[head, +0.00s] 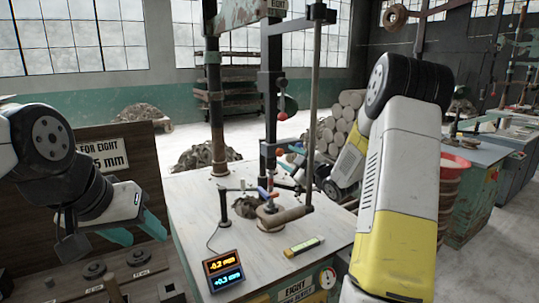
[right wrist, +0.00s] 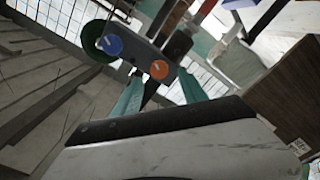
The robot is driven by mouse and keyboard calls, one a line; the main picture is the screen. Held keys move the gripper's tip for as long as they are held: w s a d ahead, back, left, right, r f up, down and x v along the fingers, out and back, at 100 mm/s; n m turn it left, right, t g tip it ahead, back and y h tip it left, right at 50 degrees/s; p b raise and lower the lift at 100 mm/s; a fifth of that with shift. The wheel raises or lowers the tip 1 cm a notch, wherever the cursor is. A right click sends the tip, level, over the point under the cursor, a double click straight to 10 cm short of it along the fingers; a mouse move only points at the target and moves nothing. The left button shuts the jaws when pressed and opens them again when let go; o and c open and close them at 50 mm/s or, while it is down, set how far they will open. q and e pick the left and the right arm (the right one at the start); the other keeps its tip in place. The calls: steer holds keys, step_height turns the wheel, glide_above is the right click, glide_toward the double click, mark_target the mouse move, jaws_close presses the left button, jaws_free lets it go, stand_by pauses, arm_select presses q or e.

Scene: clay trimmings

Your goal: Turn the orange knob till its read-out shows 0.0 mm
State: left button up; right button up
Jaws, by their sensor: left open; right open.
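The orange knob (right wrist: 159,69) faces me in the right wrist view, on a dark bar that also carries a blue knob (right wrist: 113,46). My right gripper (right wrist: 160,76) is open. Its teal fingers appear on either side of the orange knob with gaps; I cannot tell how deep they reach. The read-out box (head: 223,271) stands on the bench's front left, showing -0.2 mm in orange above +0.3 mm in blue. My left gripper (head: 140,232) is open and empty, left of the bench.
The bench (head: 188,205) carries upright posts (head: 215,110), a clay-coloured piece (head: 285,216) and a yellow-green bar (head: 304,246). A dark shelf with weights (head: 95,270) stands at left. Stacked pots (head: 453,190) stand right of the bench.

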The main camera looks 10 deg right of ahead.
mark_target(281, 153)
steer(key=shift+x, duration=2.3)
jaws_close()
